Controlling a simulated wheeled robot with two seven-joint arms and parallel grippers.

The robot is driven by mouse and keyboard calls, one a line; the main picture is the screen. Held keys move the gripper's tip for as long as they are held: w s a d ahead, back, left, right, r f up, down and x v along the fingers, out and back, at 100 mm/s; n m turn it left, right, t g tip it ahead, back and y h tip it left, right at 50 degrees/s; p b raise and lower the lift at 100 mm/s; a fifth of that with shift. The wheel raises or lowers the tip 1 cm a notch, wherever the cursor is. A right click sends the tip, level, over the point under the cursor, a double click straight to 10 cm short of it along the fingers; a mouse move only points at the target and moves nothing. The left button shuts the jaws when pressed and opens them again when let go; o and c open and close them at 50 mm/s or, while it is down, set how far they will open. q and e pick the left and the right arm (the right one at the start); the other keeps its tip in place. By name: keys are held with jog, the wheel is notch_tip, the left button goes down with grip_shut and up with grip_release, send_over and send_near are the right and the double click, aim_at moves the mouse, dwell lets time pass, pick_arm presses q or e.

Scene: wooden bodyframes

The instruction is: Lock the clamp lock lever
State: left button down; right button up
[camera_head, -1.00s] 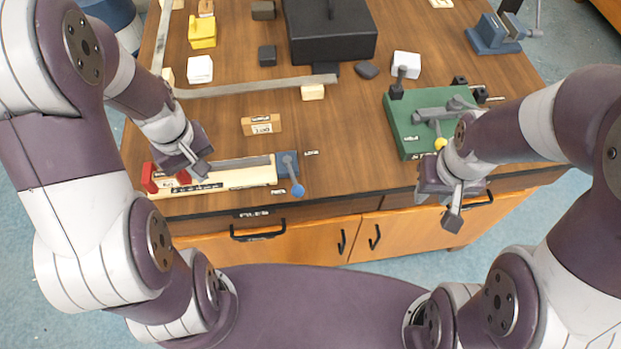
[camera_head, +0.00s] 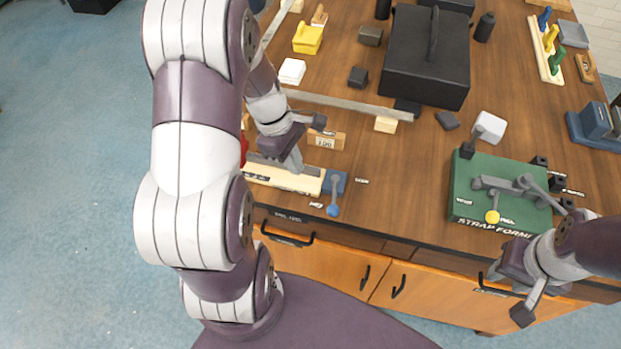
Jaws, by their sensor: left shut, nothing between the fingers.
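A blue clamp (camera_head: 338,186) is at the right end of a cream board (camera_head: 262,171) near the table's front edge. Its grey lever ends in a blue ball knob (camera_head: 333,210), which hangs toward the front edge. My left gripper (camera_head: 297,160) is shut and empty above the board, just left of the clamp and apart from the lever. It covers part of the board. My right gripper (camera_head: 523,312) is in front of the table's front edge, below the green fixture. Its finger gap is not clear. It touches nothing that I can see.
A green strap former (camera_head: 468,206) with a grey lever and yellow knob (camera_head: 492,216) stands at the right. A small wooden block (camera_head: 326,140) and a long grey strip (camera_head: 340,103) lie behind the clamp. A black box (camera_head: 400,60) stands at the back.

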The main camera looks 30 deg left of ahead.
pick_arm(q)
jog(key=x, duration=0.9)
jog(key=shift+s+a, duration=0.1)
jog(key=shift+a, duration=0.05)
jog(key=d, duration=0.1)
jog(key=d+p, duration=0.1)
jog(key=shift+d+f, duration=0.2)
jog(key=shift+d, duration=0.1)
jog(key=shift+d+f, duration=0.2)
jog(key=shift+d, duration=0.45)
jog(key=shift+d, duration=0.1)
